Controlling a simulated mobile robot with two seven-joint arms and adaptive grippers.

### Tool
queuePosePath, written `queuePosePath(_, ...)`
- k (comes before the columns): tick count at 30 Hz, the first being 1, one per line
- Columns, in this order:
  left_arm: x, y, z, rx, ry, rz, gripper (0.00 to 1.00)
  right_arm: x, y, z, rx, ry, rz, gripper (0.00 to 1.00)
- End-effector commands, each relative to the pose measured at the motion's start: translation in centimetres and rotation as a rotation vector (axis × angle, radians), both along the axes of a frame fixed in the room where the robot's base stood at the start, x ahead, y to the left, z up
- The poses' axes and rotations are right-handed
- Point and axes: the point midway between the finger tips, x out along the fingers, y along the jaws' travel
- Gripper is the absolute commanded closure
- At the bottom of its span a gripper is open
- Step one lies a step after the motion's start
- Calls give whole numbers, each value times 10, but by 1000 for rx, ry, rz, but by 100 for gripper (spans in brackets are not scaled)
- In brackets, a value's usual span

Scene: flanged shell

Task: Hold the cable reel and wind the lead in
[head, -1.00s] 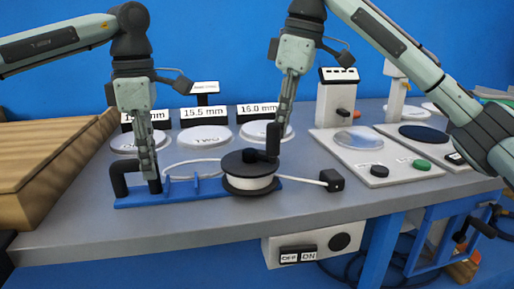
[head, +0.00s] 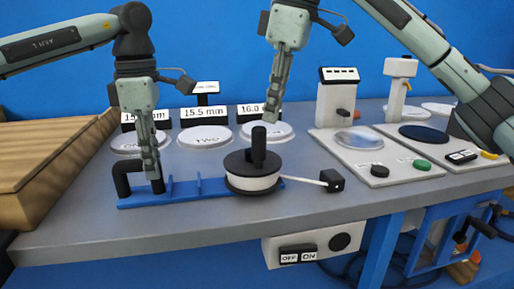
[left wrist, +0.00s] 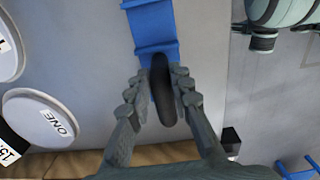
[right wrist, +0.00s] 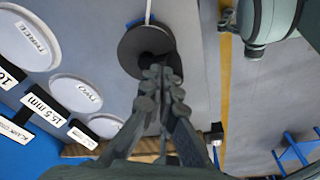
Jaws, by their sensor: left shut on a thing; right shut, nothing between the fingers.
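The cable reel (head: 238,172) has black flanges around a white wound band and sits at the right end of a blue base (head: 185,193) on the bench. A black crank knob (head: 259,147) stands up from its top. A short white lead (head: 304,181) runs right to a black plug (head: 333,180) on the bench. My left gripper (head: 153,172) is shut on the black handle (left wrist: 163,88) at the base's left end. My right gripper (head: 273,118) is shut and empty, above and behind the knob. In the right wrist view its fingers partly cover the reel (right wrist: 135,40).
White discs (head: 203,137) with size signs stand behind the reel. A wooden box (head: 45,170) is at left. Panels with buttons (head: 379,171) and a gauge post (head: 336,105) stand at right. An OFF/ON switch box (head: 310,246) hangs under the bench's front edge.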

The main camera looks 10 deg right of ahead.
Motion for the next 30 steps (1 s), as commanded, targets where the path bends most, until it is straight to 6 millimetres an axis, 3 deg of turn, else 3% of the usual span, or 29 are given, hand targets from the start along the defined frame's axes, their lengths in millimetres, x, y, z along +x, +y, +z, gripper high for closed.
queuePosePath(13,0,0,0,0,0,1,100,0,0,45,-2,-1,-1,100)
queuePosePath(24,0,1,1,2,-1,2,100,0,-1,53,-2,1,-1,100)
queuePosePath(25,0,1,1,2,-1,2,78,0,-1,53,-2,1,-1,100)
queuePosePath(30,0,1,1,2,0,1,57,0,-1,53,-2,1,-1,100)
